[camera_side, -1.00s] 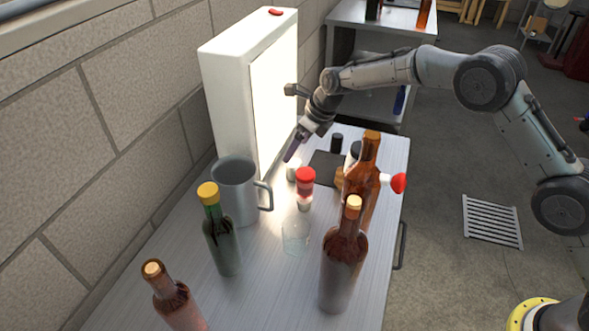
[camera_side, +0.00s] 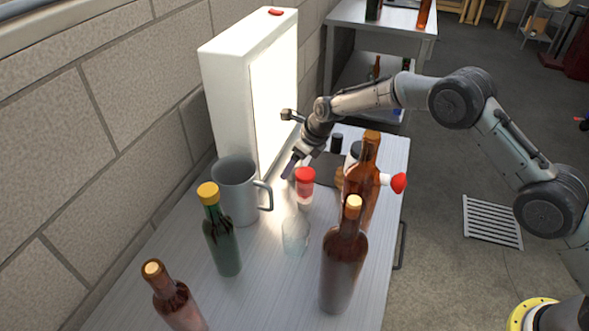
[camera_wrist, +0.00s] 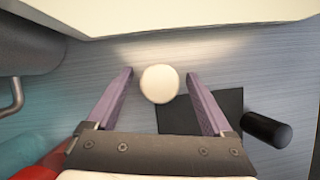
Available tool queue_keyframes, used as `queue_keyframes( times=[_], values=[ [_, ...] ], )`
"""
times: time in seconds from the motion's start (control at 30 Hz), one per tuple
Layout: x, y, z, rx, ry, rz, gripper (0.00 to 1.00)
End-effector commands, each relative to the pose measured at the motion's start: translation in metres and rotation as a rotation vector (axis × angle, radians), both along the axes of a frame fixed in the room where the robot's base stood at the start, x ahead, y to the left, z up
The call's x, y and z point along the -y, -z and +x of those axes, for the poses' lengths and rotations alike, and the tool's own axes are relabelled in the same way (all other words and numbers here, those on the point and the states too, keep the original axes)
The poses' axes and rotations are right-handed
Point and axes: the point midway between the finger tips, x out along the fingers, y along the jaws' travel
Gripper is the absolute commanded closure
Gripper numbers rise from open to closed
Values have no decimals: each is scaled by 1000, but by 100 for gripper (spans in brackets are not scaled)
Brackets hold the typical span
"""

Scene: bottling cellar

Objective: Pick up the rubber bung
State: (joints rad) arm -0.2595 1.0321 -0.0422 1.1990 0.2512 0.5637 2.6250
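A pale, round-topped piece, which I take to be the rubber bung (camera_wrist: 160,84), stands on the table in the wrist view. It lies between the two purple fingers of my gripper (camera_wrist: 159,73), with a visible gap on each side. My gripper is open and holds nothing. In the side view my gripper (camera_side: 288,170) points down near the lit panel, low over the table behind the red-capped container. The bung is mostly hidden there, and the exact height of my fingertips above the table is hard to tell.
A lit white box (camera_side: 225,85) stands close behind. A grey mug (camera_side: 235,195), a red-capped container (camera_side: 305,190), a clear glass (camera_side: 295,237) and several bottles, including a green one (camera_side: 222,245), stand nearby. A dark mat (camera_wrist: 231,102) and black cylinder (camera_wrist: 267,130) lie right.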

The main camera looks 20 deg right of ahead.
Motion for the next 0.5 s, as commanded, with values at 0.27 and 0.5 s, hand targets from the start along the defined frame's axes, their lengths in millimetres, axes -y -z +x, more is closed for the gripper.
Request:
queue_keyframes(
  times=[0.27,0.5],
  values=[
    [0,0,0,-1,0,-1,67],
    [0,-1,0,1,0,1,98]
  ],
)
